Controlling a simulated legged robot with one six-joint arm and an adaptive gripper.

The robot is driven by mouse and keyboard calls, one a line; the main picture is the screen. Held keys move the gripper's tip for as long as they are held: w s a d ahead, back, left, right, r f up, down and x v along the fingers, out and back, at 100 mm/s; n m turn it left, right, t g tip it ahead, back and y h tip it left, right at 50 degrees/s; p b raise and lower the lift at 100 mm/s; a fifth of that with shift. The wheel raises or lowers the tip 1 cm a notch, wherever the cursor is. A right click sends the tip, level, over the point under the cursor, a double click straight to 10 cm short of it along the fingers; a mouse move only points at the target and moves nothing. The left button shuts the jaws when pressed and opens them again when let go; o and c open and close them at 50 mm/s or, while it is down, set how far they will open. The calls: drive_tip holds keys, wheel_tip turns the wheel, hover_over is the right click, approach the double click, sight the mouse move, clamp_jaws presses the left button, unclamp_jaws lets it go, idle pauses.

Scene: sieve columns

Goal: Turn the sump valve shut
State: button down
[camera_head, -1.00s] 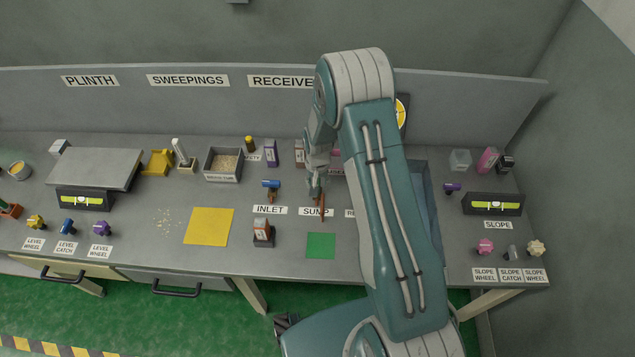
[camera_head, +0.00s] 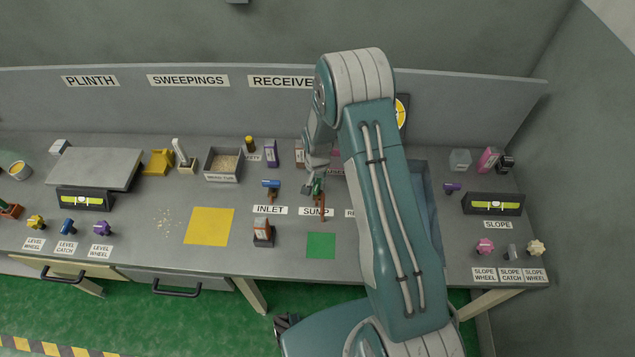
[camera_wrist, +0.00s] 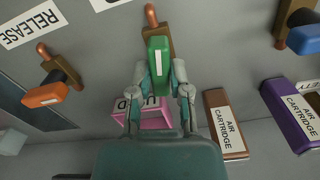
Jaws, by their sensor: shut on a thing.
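The sump valve has a green handle with a white stripe (camera_wrist: 158,58) on a copper-brown pipe and body (camera_wrist: 152,20). In the wrist view my gripper (camera_wrist: 159,68) has its two fingers on either side of the handle and is shut on it. In the head view the green handle (camera_head: 318,188) stands behind the SUMP label (camera_head: 315,212), with my gripper (camera_head: 311,189) at it from above. The handle points from the pipe toward my palm in the wrist view. My palm hides the lower middle of that view.
The blue-handled inlet valve (camera_head: 270,184) is close on the left. An orange-handled valve (camera_wrist: 45,95) is by the RELEASE label (camera_wrist: 30,25). A green square (camera_head: 321,245) is clear.

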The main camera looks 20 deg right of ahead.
drive_tip(key=m, duration=0.4)
drive_tip(key=shift+m, duration=0.3)
drive_tip(key=m, duration=0.3)
drive_tip(key=shift+m, duration=0.4)
drive_tip(key=m, duration=0.3)
drive_tip(key=shift+m, duration=2)
drive_tip(key=c, duration=0.6)
unclamp_jaws()
drive_tip(key=shift+w+a, duration=0.1)
